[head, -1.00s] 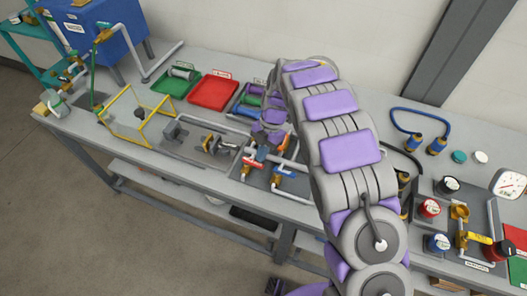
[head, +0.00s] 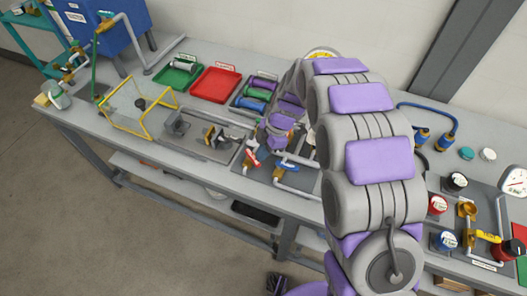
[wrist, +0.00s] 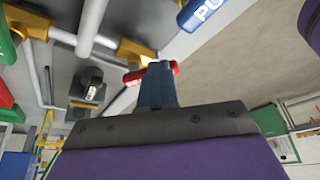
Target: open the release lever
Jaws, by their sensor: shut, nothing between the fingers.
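A red-handled lever (head: 252,158) and a blue-handled lever (head: 287,166) stand on brass valves with grey pipes, near the front of the bench. Which lever is the release lever cannot be read. In the wrist view the red handle (wrist: 150,73) lies just behind the tips of my gripper (wrist: 157,76), which partly cover it; contact cannot be told. The blue handle (wrist: 202,10) carries white letters, partly cut off. My gripper's fingers are shut with nothing between them. In the head view my wrist hangs above and behind the two levers, and the fingers are not clear.
A yellow-framed clear guard (head: 140,107) and a plate with a clamp-like fitting (head: 212,137) stand to the left. Green (head: 176,76) and red (head: 215,84) trays lie behind. A panel with knobs and a yellow handle (head: 487,237) is at the right.

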